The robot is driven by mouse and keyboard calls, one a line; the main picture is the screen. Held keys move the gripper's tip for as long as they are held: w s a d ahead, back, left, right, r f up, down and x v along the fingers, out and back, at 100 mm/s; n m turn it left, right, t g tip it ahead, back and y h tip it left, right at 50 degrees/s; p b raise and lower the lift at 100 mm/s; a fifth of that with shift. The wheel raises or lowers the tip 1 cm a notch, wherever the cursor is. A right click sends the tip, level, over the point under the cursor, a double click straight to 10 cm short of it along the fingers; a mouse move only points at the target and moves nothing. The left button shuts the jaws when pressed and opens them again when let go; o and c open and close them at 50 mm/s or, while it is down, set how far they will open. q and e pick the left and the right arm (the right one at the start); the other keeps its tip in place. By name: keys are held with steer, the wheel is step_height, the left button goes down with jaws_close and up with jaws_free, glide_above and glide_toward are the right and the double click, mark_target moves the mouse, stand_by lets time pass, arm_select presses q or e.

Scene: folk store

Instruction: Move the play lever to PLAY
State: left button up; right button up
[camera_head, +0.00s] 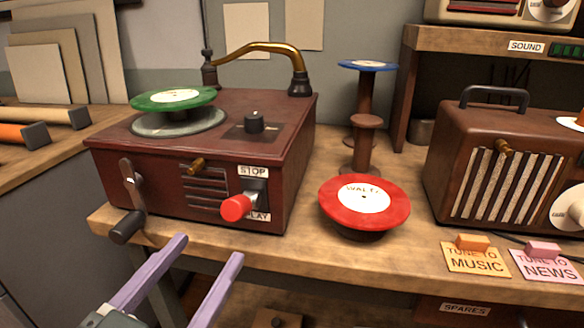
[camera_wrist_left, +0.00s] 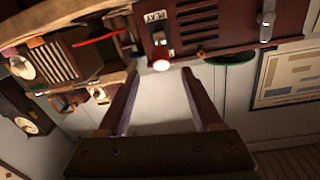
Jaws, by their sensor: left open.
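The record player (camera_head: 200,150) is a dark red wooden box on the bench, with a green record (camera_head: 174,98) on top. On its front, the red-knobbed play lever (camera_head: 236,207) sits between a STOP label (camera_head: 254,172) above and a PLAY label (camera_head: 258,216) below. The knob hides part of the PLAY label. My left gripper (camera_head: 208,246) has lilac fingers spread open and empty, in front of and below the lever, apart from it. The left wrist view shows the red knob (camera_wrist_left: 161,65) beyond the open fingers, with the scene upside down. My right gripper is not in view.
A crank with a dark handle (camera_head: 128,226) sticks out left of the lever. A red record (camera_head: 364,202) on a low stand is to the right. A brown radio (camera_head: 510,165) and tuning cards (camera_head: 476,258) are farther right. Open space lies before the bench edge.

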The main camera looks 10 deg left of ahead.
mark_target(230, 220)
arm_select(q)
steer(key=w, duration=0.6)
steer(key=w+b, duration=0.1)
steer(key=w, duration=0.2)
steer(key=shift+w+d, duration=0.25)
steer(key=shift+d, duration=0.15)
jaws_close()
stand_by(0.9)
